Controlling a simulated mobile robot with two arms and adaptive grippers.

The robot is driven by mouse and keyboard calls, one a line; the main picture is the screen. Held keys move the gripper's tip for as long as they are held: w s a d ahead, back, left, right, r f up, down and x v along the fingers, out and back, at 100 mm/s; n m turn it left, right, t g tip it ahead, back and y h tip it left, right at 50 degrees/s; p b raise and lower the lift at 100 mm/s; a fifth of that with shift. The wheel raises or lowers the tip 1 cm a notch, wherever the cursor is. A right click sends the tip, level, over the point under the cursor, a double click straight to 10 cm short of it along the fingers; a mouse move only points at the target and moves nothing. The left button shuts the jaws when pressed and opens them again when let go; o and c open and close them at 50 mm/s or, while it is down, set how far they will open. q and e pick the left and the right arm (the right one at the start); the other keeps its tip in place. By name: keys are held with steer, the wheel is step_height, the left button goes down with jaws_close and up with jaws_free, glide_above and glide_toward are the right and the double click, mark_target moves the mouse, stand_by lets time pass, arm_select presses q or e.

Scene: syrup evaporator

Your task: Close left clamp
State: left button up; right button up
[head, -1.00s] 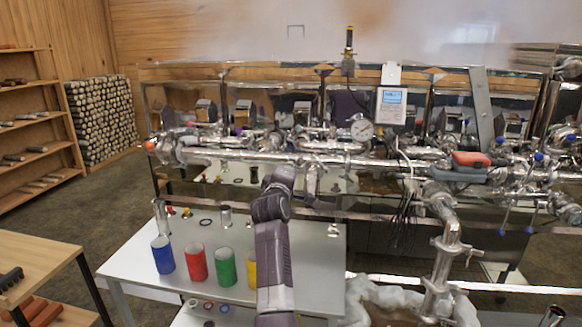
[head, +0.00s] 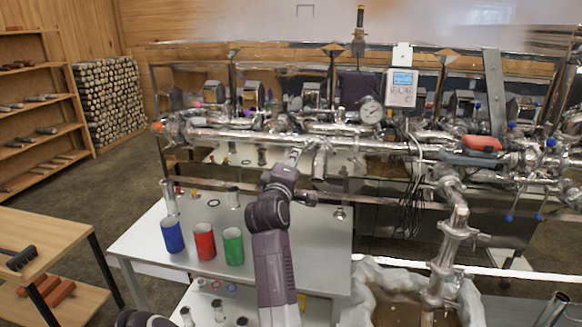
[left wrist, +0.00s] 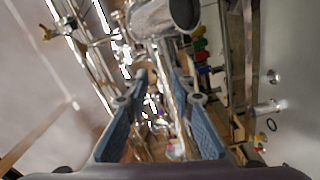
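My left gripper (head: 294,158) is raised in front of the long steel pipe (head: 235,137) of the evaporator in the head view, just left of a downward pipe stub (head: 321,162). In the left wrist view the two blue finger pads of my left gripper (left wrist: 158,97) are spread apart, with shiny pipework beyond and between them. I see nothing held. A wide open metal pipe end (left wrist: 178,14) is close above the fingers. A brass-coloured fitting (left wrist: 68,27) shows at upper left. I cannot clearly make out the left clamp among the pipe fittings. My right gripper is out of view.
A white table (head: 140,243) below the pipes bears a blue cup (head: 172,235), a red cup (head: 204,242) and a green cup (head: 233,246). A wooden shelf (head: 30,100) stands at left.

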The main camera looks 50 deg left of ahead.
arm_select(q)
steer(key=shift+v, duration=1.55)
steer(key=shift+f, duration=0.1)
